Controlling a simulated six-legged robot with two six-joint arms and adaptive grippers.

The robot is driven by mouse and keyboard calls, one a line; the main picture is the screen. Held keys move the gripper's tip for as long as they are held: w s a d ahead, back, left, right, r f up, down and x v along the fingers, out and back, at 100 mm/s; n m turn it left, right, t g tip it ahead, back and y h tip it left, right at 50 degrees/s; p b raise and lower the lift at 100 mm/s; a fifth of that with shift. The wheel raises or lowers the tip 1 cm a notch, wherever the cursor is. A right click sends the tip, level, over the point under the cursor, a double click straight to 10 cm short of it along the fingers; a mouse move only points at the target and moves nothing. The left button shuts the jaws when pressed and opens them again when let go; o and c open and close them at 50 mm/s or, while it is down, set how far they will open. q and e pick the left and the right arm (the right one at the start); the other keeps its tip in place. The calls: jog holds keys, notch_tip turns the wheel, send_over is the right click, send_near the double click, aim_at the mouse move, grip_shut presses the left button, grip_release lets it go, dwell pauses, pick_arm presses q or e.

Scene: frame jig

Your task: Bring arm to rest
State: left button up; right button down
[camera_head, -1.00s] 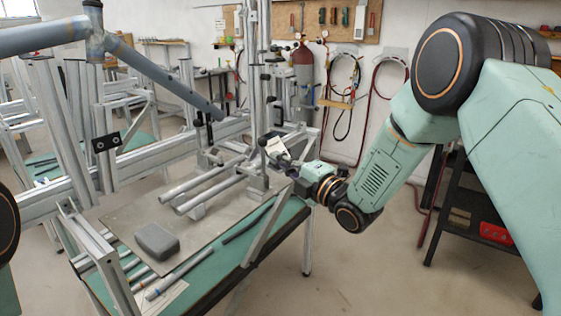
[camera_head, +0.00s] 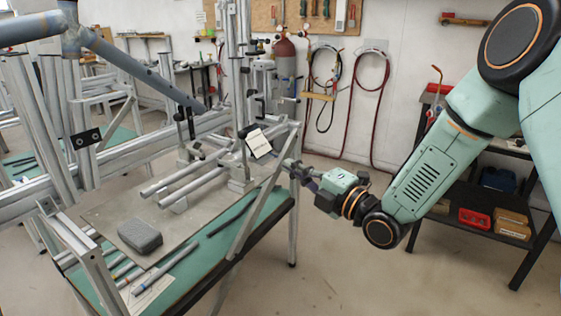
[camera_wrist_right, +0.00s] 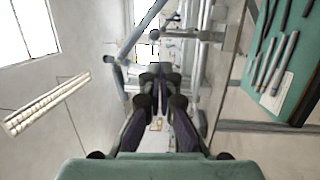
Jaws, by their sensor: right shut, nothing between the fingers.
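My right arm reaches in from the right in the head view. Its right gripper (camera_head: 292,166) is shut and empty, beside the right end of the frame jig (camera_head: 190,180). In the right wrist view the fingers of the right gripper (camera_wrist_right: 160,76) are together with nothing between them. A white tag (camera_head: 258,143) shows just left of the fingertips in the head view; I cannot tell whether they touch it. My left gripper is not in view.
A green-topped table (camera_head: 205,262) carries the jig, a grey block (camera_head: 140,236) and several loose tubes. A diagonal strut (camera_head: 262,218) stands near my gripper. A black shelf (camera_head: 466,190) with red and tan bins stands at the right. Open floor lies between table and shelf.

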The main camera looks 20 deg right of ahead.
jog(key=s+f+m+g+h, duration=0.35)
jog(key=s+f+m, duration=0.25)
jog(key=f+m, duration=0.4)
jog(key=s+f+m+g+h, duration=0.3)
jog(key=s+f+m+g, duration=0.2)
jog(key=f+m, duration=0.55)
jog(key=s+f+m+g+h+b, duration=0.1)
jog(key=s+f+g, duration=0.3)
jog(key=s+f, duration=0.4)
jog(key=s+f+m+g+h+b, duration=0.1)
jog(key=s+f+g, duration=0.3)
jog(key=s, duration=1.7)
notch_tip(320, 180, down, 4)
jog(key=shift+s+d+f+m+g, duration=0.1)
jog(key=shift+s+d+m+g, duration=0.1)
jog(key=shift+d+m+g, duration=0.25)
jog(key=c, duration=2.1)
grip_release()
jog(key=shift+a, duration=0.1)
